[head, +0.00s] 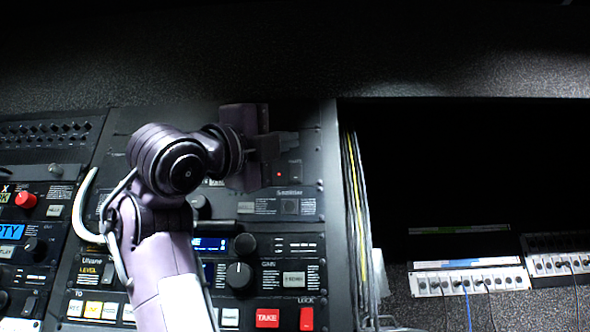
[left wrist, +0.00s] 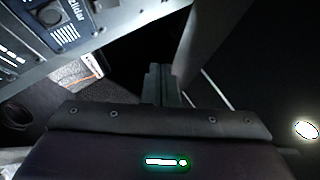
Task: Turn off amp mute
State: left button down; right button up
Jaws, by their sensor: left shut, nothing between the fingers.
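My left arm rises in front of the control panel in the head view, and my left gripper (head: 292,143) is at the upper right part of that panel. Its fingers are together and empty, pointing right. Just below them is a small dark module with a lit red light (head: 279,174) and a dark switch (head: 295,169). I cannot read a label that names the amp mute. In the left wrist view the closed fingers (left wrist: 160,82) stand beyond the gripper body, with part of a panel (left wrist: 50,30) at upper left. My right gripper is not in view.
Cables (head: 357,220) hang along the panel's right edge. A dark recess lies farther right, with grey connector strips (head: 470,280) low down.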

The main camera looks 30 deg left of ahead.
aim_at(296, 173)
pick_arm(q)
jog(key=shift+w+a+r+p, duration=0.15)
jog(key=shift+w+a+p, duration=0.65)
jog(key=shift+w+p, duration=0.4)
jog(key=shift+w+a+r+p, duration=0.15)
jog(key=shift+w+a+p, duration=0.7)
jog(key=shift+w, duration=0.5)
jog(key=shift+w+a+r+p, duration=0.15)
jog(key=shift+w+a+p, duration=0.65)
jog(key=shift+w+p, duration=0.4)
jog(key=shift+w, duration=0.1)
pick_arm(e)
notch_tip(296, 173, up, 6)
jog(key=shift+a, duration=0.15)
pick_arm(q)
jog(key=shift+d, duration=0.15)
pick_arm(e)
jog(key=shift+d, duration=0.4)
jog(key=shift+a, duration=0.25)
pick_arm(q)
jog(key=shift+w+r, duration=0.1)
jog(key=shift+w, duration=0.05)
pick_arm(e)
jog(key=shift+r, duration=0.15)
pick_arm(q)
jog(key=shift+w+a, duration=0.2)
jog(key=shift+a, duration=0.1)
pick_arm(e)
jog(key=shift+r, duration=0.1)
